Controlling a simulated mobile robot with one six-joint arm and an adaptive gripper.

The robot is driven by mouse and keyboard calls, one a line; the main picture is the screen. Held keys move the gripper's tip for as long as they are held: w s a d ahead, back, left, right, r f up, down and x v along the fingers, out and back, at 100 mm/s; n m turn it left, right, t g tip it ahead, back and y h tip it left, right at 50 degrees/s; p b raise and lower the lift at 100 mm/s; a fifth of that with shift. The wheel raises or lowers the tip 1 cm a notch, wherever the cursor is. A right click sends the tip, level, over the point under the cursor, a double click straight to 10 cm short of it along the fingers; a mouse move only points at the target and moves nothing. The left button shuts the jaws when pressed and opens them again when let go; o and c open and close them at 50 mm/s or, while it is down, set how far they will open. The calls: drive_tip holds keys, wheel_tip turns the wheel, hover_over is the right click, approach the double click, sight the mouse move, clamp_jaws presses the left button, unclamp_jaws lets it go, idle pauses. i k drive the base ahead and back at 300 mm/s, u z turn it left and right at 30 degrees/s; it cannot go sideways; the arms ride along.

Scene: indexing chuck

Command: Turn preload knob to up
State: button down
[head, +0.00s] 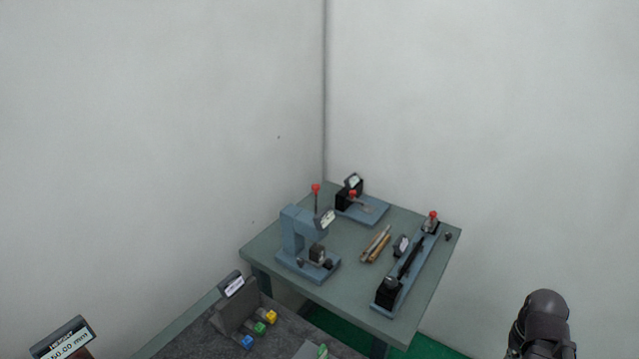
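No knob carries a readable "preload" label from here, so I cannot tell which one it is. On the green-grey table (262,238) stand blue-grey fixtures. A long fixture (412,275) at the right has a red-topped knob (433,214) at its far end and a small dark knob (448,237) beside it. A C-shaped fixture (292,232) at the left has a red-topped lever (315,188) near it. A rear fixture (372,211) has another red knob (352,193). Knob markings and directions are too small to read. A dark part of my arm shows at lower right; no gripper fingers are visible.
A nearer dark grey bench (190,335) at the bottom holds blue, green and yellow small blocks (258,327) and a display sign (233,285). Another display (63,340) reads in mm. Brown-handled tools (376,244) lie mid-table. White walls meet behind the table.

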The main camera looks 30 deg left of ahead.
sight(301, 262)
drive_tip(key=u, duration=1.1)
drive_tip(key=k, duration=0.55)
drive_tip(key=u, duration=0.15)
drive_tip(key=i, duration=0.5)
drive_tip(key=u, duration=0.05)
